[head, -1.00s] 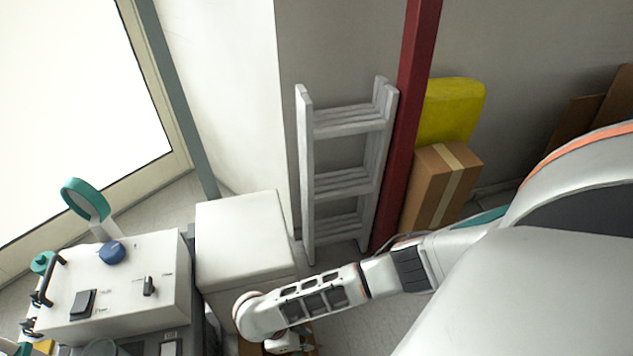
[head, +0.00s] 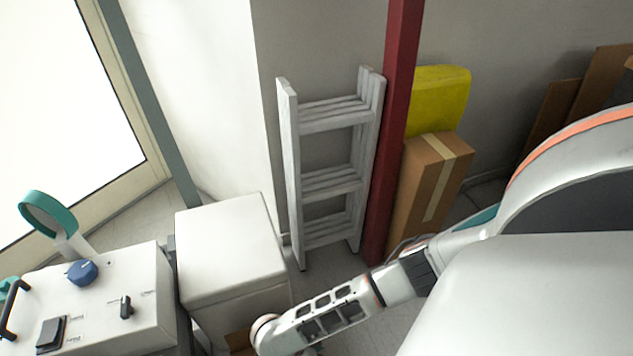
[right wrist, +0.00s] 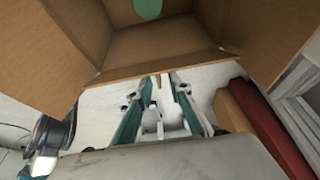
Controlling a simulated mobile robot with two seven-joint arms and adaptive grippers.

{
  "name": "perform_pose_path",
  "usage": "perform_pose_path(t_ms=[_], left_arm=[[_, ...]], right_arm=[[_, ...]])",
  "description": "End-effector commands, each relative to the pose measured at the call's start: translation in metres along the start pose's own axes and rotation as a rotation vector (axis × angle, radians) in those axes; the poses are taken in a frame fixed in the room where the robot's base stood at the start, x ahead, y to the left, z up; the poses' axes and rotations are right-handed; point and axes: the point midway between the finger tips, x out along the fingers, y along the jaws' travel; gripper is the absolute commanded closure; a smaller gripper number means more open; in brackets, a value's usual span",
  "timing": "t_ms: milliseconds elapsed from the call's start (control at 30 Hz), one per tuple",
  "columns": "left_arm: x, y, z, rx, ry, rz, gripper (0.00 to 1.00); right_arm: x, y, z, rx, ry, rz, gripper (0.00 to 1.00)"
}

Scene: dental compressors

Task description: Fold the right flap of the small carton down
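The small carton (right wrist: 165,45) stands open in the right wrist view, with a round green thing (right wrist: 148,7) inside it. One flap (right wrist: 40,50) spreads out on the left of the picture and another (right wrist: 275,35) on the right. My right gripper (right wrist: 163,80) points at the carton's near edge, its fingertips apart with nothing seen between them. I cannot tell whether the fingertips touch the cardboard. In the head view only a brown bit of cardboard (head: 239,341) shows beside my right forearm, and the gripper is hidden. My left gripper is in no view.
A white cabinet (head: 228,250) and a white device box (head: 110,295) with knobs stand at the left. A grey ladder (head: 335,180), a red post (head: 393,130), a taped brown box (head: 432,185) and a yellow block (head: 440,98) stand by the wall.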

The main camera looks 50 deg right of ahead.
Motion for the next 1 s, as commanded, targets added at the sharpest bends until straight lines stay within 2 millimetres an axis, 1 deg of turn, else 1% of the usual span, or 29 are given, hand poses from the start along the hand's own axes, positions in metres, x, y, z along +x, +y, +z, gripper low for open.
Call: perform_pose_path(t_ms=[100,167,200,467,667,867,1000], left_arm=[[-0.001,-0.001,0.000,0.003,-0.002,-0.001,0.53],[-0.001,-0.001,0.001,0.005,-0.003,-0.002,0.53],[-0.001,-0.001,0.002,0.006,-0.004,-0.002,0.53],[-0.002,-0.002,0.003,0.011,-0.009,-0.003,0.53],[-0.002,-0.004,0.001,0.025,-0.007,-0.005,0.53],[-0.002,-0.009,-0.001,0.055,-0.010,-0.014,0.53],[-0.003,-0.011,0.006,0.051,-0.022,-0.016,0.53]], right_arm=[[-0.001,-0.001,0.000,0.001,-0.001,-0.001,0.81],[-0.001,-0.001,0.000,0.001,-0.001,-0.001,0.96],[-0.001,-0.001,0.000,0.001,-0.001,-0.001,1.00],[-0.001,-0.001,0.001,0.001,0.002,-0.001,1.00],[-0.004,-0.001,0.004,0.002,0.039,-0.001,1.00],[-0.006,0.000,0.010,0.000,0.139,0.000,1.00],[-0.005,0.003,0.015,-0.001,0.242,0.004,1.00]])
